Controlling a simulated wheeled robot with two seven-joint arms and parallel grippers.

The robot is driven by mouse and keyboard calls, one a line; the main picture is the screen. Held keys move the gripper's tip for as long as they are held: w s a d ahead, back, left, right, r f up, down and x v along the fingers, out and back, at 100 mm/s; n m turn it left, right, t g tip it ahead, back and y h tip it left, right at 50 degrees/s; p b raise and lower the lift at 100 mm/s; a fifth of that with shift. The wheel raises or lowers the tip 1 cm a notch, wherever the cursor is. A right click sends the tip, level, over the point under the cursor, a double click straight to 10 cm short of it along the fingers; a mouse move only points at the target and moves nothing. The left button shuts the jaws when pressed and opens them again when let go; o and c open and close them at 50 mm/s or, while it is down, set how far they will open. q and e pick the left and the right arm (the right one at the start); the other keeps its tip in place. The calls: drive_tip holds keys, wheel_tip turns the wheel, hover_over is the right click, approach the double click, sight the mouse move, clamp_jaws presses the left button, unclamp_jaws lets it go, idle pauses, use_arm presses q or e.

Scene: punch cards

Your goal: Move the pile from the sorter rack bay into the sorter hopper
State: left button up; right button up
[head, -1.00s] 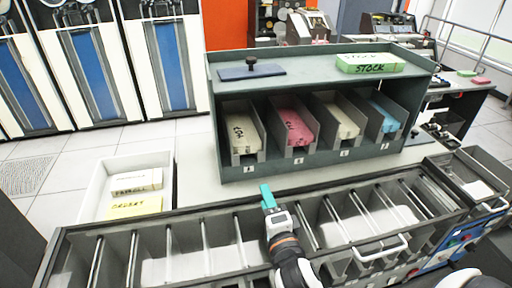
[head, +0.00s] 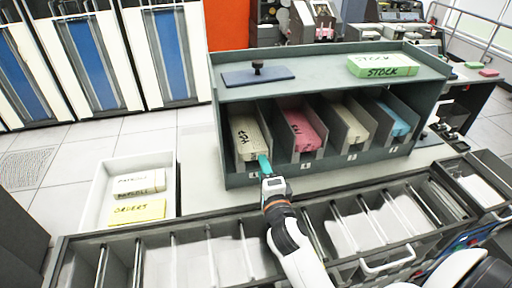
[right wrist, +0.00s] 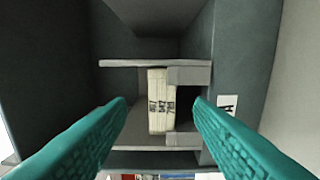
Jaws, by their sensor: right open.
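A green-grey rack (head: 222,160) holds several piles in grey trays. A cream pile (head: 244,134) with black writing lies in the leftmost bay, and a cream pile also shows straight ahead in the right wrist view (right wrist: 160,100). My right gripper (head: 265,166) is open with teal fingers, at the front of that leftmost bay. Its fingers stand apart to either side of the pile in the right wrist view, with nothing between the tips. A grey bin (head: 446,166) at the sorter's right end may be the hopper. My left gripper is out of view.
A pink pile (head: 301,129), another cream pile and a blue pile fill the other bays. A dark stamp pad and green block (head: 382,66) sit on top. A white tray (head: 100,190) holds labelled card blocks at left. Divided sorter pockets (head: 205,250) run along the front.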

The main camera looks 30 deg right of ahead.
sight(256, 145)
drive_tip(key=shift+b+x, duration=0.55)
drive_tip(key=shift+x, duration=3.95)
drive_tip(key=shift+r, duration=0.2)
drive_tip(key=shift+c, duration=0.4)
drive_tip(key=shift+r+p, duration=0.7)
drive_tip(key=shift+s+r+p, duration=0.15)
drive_tip(key=shift+r+p, duration=0.2)
